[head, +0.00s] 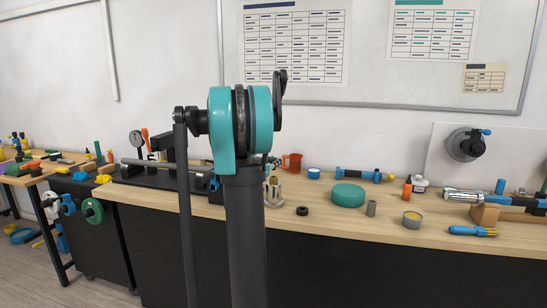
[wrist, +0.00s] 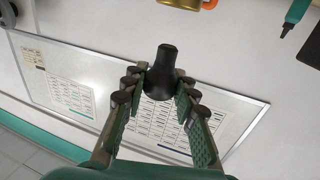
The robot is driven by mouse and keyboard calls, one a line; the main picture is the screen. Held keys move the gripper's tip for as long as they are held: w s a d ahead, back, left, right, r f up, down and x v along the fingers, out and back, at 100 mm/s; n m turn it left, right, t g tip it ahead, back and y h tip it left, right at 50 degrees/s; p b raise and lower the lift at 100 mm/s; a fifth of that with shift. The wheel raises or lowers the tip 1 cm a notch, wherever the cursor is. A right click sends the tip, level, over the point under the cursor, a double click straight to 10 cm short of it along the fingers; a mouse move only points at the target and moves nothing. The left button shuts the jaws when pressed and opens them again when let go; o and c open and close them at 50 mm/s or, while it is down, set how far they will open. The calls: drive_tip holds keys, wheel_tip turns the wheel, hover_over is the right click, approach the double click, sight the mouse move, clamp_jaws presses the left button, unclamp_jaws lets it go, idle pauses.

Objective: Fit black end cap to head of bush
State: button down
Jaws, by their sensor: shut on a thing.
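In the wrist view, my gripper (wrist: 160,88) is shut on a black flared piece (wrist: 165,70), with a narrow round stem and a wider foot between the fingertips. Its shape does not show clearly whether it is the end cap. In the head view my own arm stands in the middle, and I cannot make out the gripper or the held piece. A small black ring (head: 302,211) lies on the bench. A short grey cylinder (head: 371,208) stands further right. I cannot tell for sure which thing is the bush.
The wooden bench (head: 335,225) runs across the head view. It carries a round green block (head: 347,195), a tin (head: 412,220), an orange bottle (head: 407,187), a blue-handled brush (head: 472,231) and a red mug (head: 291,162). A whiteboard (head: 375,70) hangs behind.

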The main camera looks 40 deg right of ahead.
drive_tip(key=shift+f, duration=0.85)
drive_tip(key=shift+f, duration=1.5)
idle(0.7)
drive_tip(key=c, duration=1.1)
unclamp_jaws()
drive_tip(key=v, duration=1.2)
drive_tip(key=shift+s+r, duration=0.1)
